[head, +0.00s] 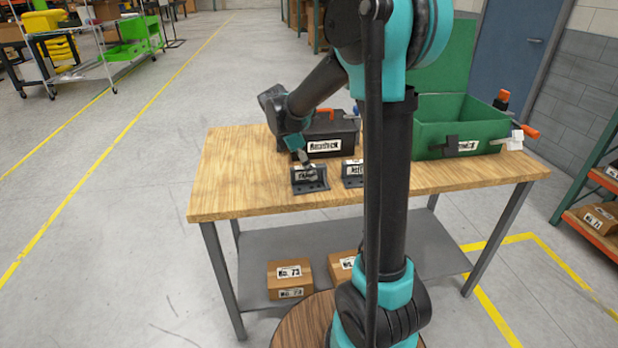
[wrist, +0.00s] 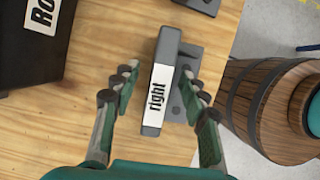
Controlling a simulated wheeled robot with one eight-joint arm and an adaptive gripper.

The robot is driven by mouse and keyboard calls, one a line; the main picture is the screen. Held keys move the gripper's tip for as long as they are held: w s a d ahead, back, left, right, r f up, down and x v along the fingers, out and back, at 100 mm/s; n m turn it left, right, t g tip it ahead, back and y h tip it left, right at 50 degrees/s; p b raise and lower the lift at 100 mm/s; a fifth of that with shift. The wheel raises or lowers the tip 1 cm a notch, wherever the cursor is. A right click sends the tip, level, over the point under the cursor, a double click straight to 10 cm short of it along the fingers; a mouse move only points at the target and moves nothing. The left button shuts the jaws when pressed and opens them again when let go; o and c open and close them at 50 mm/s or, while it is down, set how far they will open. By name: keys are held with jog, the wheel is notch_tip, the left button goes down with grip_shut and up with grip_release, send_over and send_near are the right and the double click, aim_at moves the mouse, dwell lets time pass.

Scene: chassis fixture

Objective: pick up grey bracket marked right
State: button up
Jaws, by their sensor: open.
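The grey bracket marked right (wrist: 159,90) lies on the wooden table top, its white label reading "right" in the wrist view. In the head view the bracket (head: 311,184) is near the table's front edge, left of the other bracket. My gripper (wrist: 158,74) is open, with one finger on each side of the bracket's upright labelled part and a visible gap on both sides. In the head view my gripper (head: 306,166) is right over the bracket and covers part of it and its label.
A second grey bracket (head: 352,181), its label seemingly reading "left", stands close to the right. A black toolbox (head: 318,133) is just behind, and a green open toolbox (head: 440,142) is at the table's right. The table's left part (head: 235,175) is clear.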

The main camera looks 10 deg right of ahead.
jog(key=shift+f, duration=0.15)
grip_shut()
dwell(0.4)
